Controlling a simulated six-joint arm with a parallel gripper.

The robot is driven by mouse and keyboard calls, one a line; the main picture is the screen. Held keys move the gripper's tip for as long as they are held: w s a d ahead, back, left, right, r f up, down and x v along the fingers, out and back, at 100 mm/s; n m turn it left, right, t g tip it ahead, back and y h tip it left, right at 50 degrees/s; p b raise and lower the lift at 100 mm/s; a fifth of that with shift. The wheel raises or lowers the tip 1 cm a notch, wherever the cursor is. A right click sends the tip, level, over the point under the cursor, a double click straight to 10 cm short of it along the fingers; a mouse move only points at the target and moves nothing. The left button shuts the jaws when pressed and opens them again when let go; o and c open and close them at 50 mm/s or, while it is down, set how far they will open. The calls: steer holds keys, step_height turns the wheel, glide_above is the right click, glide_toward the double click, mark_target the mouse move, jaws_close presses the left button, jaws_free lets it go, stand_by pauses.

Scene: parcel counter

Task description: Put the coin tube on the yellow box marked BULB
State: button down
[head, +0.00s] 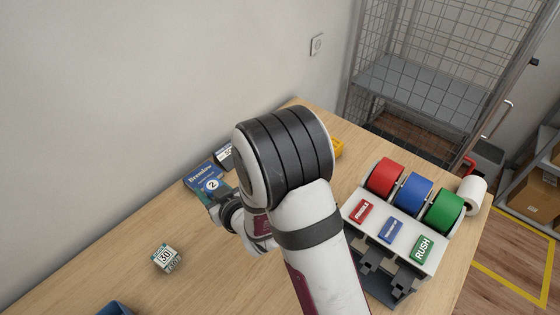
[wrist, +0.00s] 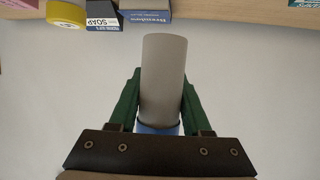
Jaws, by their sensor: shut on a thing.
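The coin tube (wrist: 164,75), a plain grey cylinder with a blue band at its lower end, is held in the wrist view. My gripper (wrist: 162,88) is shut on it, one green finger on each side. In the head view my arm hides the tube and most of the gripper. No BULB marking can be read in either view. A yellow thing (head: 338,148) shows partly behind my arm in the head view; I cannot tell whether it is the box. A rounded yellow thing (wrist: 67,14) is at the top left of the wrist view.
A blue Brenslow box (head: 205,176) and a dark box (head: 224,155) stand near the wall. A small box marked 30 (head: 167,257) and a blue container (head: 116,308) are at left. A dispenser (head: 395,228) with red, blue and green rolls stands at right. The front-left table is largely clear.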

step_height(320, 180, up, 10)
steer(key=w+d+m+t+h, duration=0.2)
steer(key=w+d+m+h, duration=0.3)
steer(key=w+d, duration=1)
steer(key=w+d+m+h, duration=0.25)
steer(key=w+d, duration=0.25)
steer(key=d, duration=0.5)
steer(key=w+d+m+h, duration=0.25)
steer(key=w+d, duration=0.35)
steer(key=d, duration=0.5)
steer(key=shift+n, duration=0.3)
step_height(320, 180, down, 15)
steer(key=shift+s+f, duration=0.1)
steer(key=shift+c, duration=1.8)
jaws_free()
steer(key=shift+f, duration=0.1)
